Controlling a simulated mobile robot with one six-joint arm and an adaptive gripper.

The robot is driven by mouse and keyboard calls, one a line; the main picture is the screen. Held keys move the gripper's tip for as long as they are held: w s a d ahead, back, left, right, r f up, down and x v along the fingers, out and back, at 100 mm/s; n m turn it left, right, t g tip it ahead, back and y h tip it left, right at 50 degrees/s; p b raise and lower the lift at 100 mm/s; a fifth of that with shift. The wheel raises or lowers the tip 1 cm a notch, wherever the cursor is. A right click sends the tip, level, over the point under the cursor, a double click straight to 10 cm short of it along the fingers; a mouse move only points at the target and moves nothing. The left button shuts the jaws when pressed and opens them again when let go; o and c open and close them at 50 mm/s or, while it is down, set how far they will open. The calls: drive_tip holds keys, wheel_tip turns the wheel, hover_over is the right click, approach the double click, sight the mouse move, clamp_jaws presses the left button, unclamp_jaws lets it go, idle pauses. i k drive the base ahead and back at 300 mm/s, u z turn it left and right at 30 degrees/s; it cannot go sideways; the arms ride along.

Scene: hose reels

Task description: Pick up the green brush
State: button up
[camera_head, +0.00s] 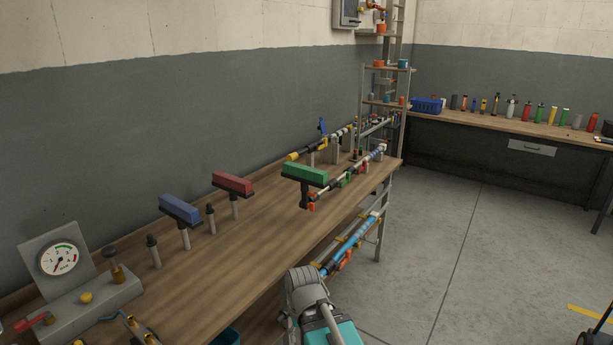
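The green brush (304,172) is at the right part of the long wooden bench, near its front edge. It has a green block on a dark base, with a dark upright part below it. Whether that part rests on the bench top is hard to tell. My arm (312,300) shows at the bottom centre, below and in front of the brush, apart from it in the picture. My gripper's fingers do not show.
A blue brush (180,208) and a red brush (233,183) stand on posts left of the green one. A gauge block (62,258) sits at the bench's left end. Rods with coloured fittings (349,176) lie just right of the green brush.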

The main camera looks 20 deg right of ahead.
sight(308, 175)
drive_tip(key=u, duration=0.1)
drive_tip(key=i, duration=1)
drive_tip(key=z, duration=0.1)
